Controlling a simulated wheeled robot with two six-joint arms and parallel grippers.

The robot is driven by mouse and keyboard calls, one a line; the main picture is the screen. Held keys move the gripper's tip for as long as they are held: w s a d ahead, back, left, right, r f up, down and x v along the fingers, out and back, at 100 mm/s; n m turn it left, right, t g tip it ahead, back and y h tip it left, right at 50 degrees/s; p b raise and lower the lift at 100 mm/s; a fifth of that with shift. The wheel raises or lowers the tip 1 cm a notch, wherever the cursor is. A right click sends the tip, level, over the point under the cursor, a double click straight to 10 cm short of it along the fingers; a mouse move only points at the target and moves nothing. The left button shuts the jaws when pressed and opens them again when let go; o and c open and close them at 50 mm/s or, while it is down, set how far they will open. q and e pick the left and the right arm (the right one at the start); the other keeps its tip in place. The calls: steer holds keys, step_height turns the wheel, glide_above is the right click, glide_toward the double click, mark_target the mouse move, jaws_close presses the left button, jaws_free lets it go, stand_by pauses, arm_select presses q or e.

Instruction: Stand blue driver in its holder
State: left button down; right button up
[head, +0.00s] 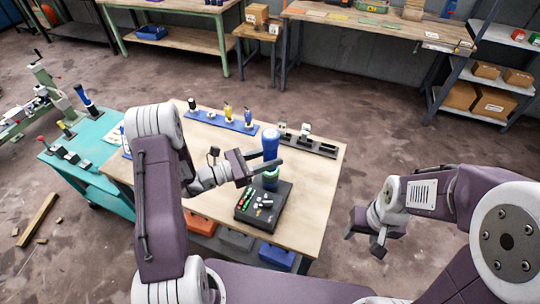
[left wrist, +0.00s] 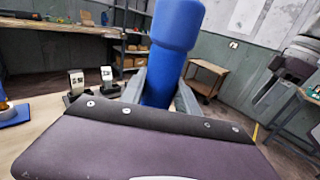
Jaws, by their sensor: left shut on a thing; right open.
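The blue driver (head: 270,140) stands roughly upright in my left gripper (head: 266,167), its thick blue handle above the fingers. In the left wrist view the blue handle (left wrist: 172,50) rises between the grey fingers. My right gripper (head: 378,240) is open and empty, off the table's right side.
A blue rack (head: 205,117) with several upright tools stands at the table's back edge. A dark rack (head: 325,149) with pale pieces is to its right. A teal cart (head: 88,150) adjoins the left side. The wooden table's (head: 310,215) right front is clear.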

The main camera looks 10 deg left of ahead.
arm_select(q)
steer(key=shift+f, duration=0.25)
stand_by(0.5)
steer(key=c, duration=0.8)
jaws_free()
steer(key=shift+f, duration=0.1)
steer(key=b+v, duration=0.2)
steer(key=v, duration=0.7)
steer(key=shift+s, duration=0.1)
